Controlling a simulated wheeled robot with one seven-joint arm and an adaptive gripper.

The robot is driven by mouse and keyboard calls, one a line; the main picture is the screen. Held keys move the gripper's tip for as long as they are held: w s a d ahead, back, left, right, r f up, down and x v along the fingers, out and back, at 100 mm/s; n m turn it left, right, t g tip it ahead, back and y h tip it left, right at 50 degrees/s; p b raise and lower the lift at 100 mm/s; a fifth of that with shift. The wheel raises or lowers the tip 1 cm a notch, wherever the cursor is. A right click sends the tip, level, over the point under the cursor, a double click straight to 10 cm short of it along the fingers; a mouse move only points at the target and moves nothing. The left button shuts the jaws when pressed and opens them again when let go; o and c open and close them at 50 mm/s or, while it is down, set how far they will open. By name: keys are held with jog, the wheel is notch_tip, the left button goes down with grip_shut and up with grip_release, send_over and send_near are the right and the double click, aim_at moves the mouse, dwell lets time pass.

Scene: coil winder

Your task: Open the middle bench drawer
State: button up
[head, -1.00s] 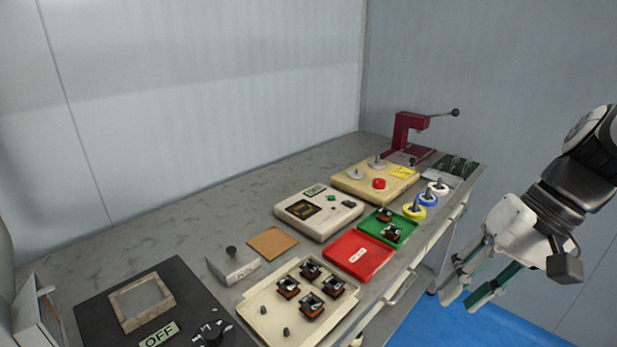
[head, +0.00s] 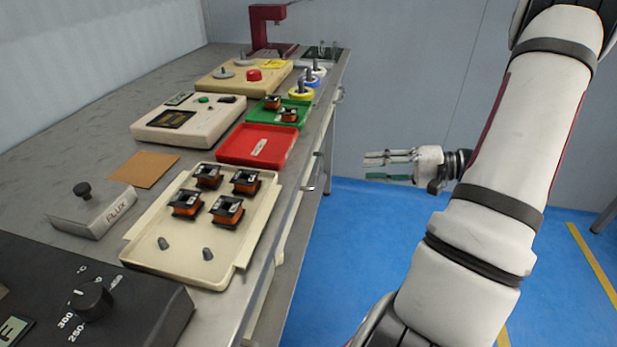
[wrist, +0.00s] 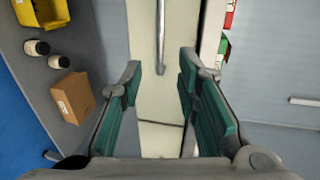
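The bench's drawer fronts run along its right side in the head view, seen at a steep angle. The middle bench drawer's handle (head: 313,180) is a metal bar beside the red tray. In the wrist view a cream drawer front (wrist: 158,92) with a vertical bar handle (wrist: 160,40) lies ahead; it appears to be the middle one. A seam crosses below the handle, and the drawers look closed. My gripper (head: 370,167) is open and empty, its fingers pointing at the bench front with a clear gap. In the wrist view the handle lies between and above the fingertips (wrist: 160,72), not touched.
The bench top holds a cream tray (head: 140,255) of coils, a red tray (head: 285,132) and a green tray (head: 302,118). In the wrist view a yellow bin (wrist: 42,12), jars and a cardboard box (wrist: 74,97) sit on a lower shelf. Blue floor beside the bench is clear.

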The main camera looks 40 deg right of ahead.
aim_at(319, 168)
jog(key=b+x, duration=0.3)
jog(key=x, duration=1)
jog(key=shift+w+a, duration=0.2)
jog(key=shift+w, duration=0.1)
jog(key=shift+c, duration=0.2)
grip_shut()
